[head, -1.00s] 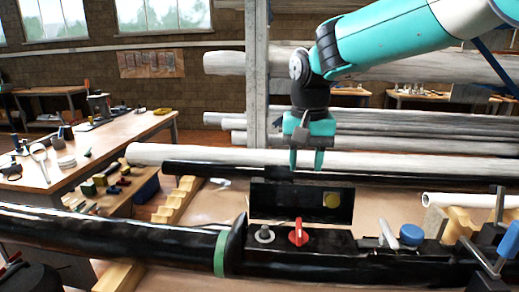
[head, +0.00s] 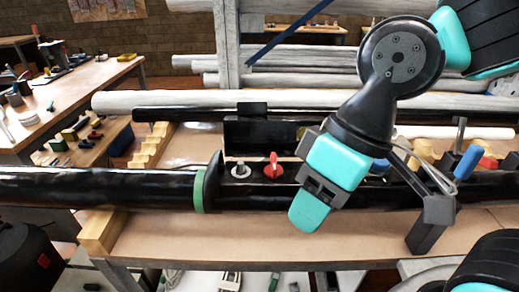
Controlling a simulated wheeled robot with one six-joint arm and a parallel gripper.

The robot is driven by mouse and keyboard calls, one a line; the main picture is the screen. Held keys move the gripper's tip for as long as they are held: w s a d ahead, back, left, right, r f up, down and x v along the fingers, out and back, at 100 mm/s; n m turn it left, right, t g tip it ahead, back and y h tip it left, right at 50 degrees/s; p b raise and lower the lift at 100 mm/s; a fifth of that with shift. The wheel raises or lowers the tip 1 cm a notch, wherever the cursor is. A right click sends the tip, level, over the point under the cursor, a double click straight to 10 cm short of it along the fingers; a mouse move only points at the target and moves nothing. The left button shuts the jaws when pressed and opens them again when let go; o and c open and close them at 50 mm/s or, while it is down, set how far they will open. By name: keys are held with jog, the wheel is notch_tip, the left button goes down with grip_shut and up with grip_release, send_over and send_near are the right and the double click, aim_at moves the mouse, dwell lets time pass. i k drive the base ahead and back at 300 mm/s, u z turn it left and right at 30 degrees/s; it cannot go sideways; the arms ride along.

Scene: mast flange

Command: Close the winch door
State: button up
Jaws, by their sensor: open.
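The winch door (head: 260,134) is a black panel standing upright, open, behind the winch recess in the black mast (head: 100,186). Its right end, with the yellow disc, is mostly hidden by my wrist. In front of the door are a red knob (head: 273,166) and a grey knob (head: 241,170). My gripper (head: 308,214) has teal fingers pointing down and left. It appears in front of the mast, right of and lower than the knobs, apart from the door. It is open and holds nothing visible; one finger largely hides the other.
A green ring (head: 199,191) and black flange sit left of the knobs. Clamps with a blue handle (head: 468,162) stand at the right. White and grey poles (head: 180,101) lie behind. A wooden block (head: 100,232) supports the mast at left. The bench top in front is mostly bare.

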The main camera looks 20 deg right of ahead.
aim_at(251, 133)
jog(key=z, duration=0.8)
jog(key=i, duration=0.35)
jog(key=u, duration=1.35)
